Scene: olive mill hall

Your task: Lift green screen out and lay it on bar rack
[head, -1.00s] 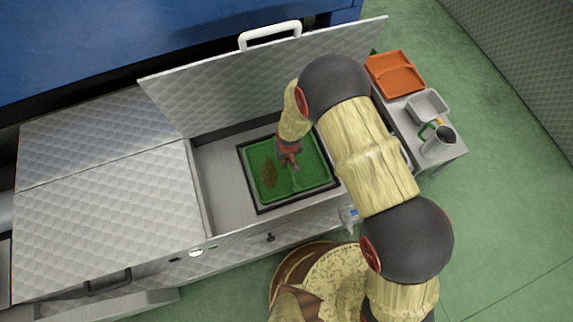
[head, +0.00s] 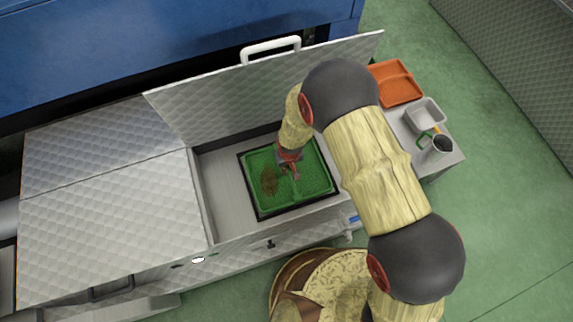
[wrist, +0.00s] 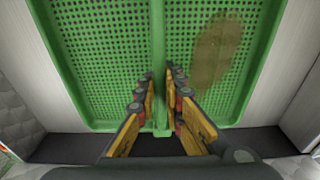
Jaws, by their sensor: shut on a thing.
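The green screen (head: 312,172), a perforated green tray-like panel with a middle rib and a brown patch on its left half, is in the opened compartment, inside a dark rectangular frame (head: 252,207). It also fills much of the wrist view (wrist: 110,60), where the brown patch is at right. My gripper (head: 290,168) reaches down onto the middle of the screen. In the wrist view my gripper (wrist: 160,80) is shut on the screen's middle rib, one finger on each side. I cannot tell whether the screen is raised from the frame. I cannot make out a bar rack.
The hinged lid (head: 225,95) stands open behind the compartment, with a white handle (head: 270,50). Closed quilted-metal covers (head: 110,220) lie to the left. A side table at right holds an orange tray (head: 396,84), a grey tray (head: 424,113) and a metal jug (head: 441,145).

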